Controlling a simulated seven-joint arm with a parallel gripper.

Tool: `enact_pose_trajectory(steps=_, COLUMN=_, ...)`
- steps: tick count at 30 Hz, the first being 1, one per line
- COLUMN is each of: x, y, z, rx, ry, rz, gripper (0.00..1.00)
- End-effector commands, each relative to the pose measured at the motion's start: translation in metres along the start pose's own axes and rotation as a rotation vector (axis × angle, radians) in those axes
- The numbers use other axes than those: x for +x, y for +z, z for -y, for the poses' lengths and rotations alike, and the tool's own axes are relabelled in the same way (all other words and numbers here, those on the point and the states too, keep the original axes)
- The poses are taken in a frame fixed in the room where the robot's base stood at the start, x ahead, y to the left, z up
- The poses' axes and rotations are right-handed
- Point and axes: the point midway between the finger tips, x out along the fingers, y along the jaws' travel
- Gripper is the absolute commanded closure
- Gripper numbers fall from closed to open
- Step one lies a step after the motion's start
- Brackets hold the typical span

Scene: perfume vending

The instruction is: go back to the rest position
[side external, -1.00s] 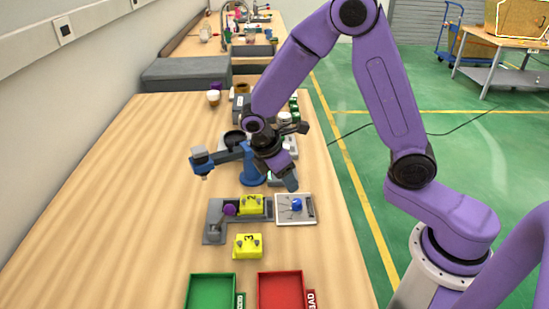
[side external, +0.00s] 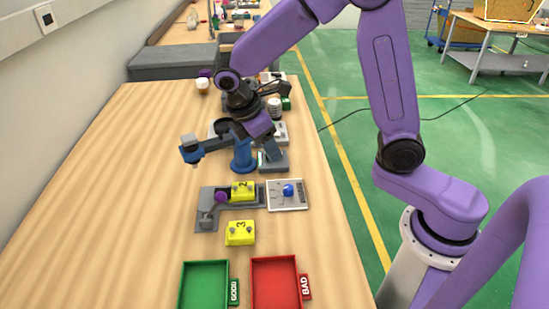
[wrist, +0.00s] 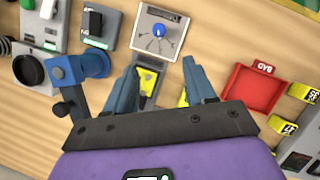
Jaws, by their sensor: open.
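My gripper (side external: 272,153) hangs above the middle of the work table, close to the blue stand with its side arm (side external: 243,158). In the wrist view, my gripper (wrist: 163,72) has its two blue-grey fingers spread wide with nothing held between them. Below the fingers, the wrist view shows a yellow block (wrist: 147,88) on the grey fixture and a white panel with a blue knob (wrist: 158,33). In the side view, a yellow block marked 2 (side external: 243,190) sits on the grey fixture (side external: 207,220). A yellow block marked 3 (side external: 240,232) stands in front of it.
A green tray (side external: 204,264) labelled GOOD and a red tray (side external: 274,262) labelled BAD lie at the near end, both empty. Small devices line the table's far right. The left side of the wooden table (side external: 110,200) is clear.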

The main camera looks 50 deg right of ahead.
Motion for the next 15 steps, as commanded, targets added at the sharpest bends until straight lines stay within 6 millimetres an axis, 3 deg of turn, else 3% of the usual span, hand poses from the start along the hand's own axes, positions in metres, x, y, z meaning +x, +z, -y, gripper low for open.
enact_pose_trajectory(steps=15, x=-0.009, y=0.031, z=0.089, rx=0.079, ry=0.039, rz=-0.191, gripper=0.45)
